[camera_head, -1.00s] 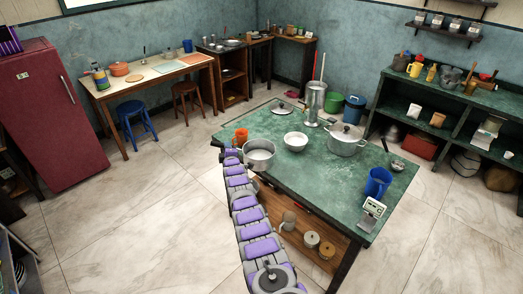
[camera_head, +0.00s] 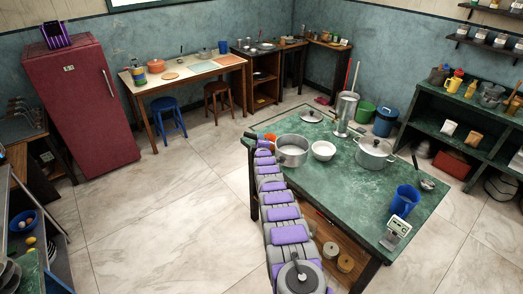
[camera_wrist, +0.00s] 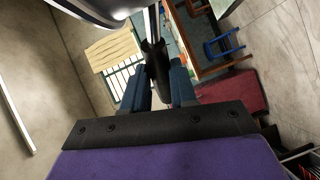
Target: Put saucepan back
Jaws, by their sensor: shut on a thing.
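The saucepan (camera_head: 291,158) is a grey metal pan with an open top. In the head view it is at the left part of the green table, left of the white bowl. In the wrist view its shiny metal side (camera_wrist: 105,10) fills the top left and its dark handle (camera_wrist: 155,58) runs down between my fingers. My gripper (camera_wrist: 160,88) is shut on that handle. In the head view my gripper (camera_head: 263,142) is small, just left of the pan. I cannot tell how far the pan's base is above the table.
On the green table (camera_head: 345,185) stand a white bowl (camera_head: 323,151), a tall metal cylinder (camera_head: 345,115), a lidded pot (camera_head: 374,155), a blue jug (camera_head: 404,203) and a scale (camera_head: 396,232). A wooden table (camera_head: 185,72) and red fridge (camera_head: 95,110) are behind left. Floor left is clear.

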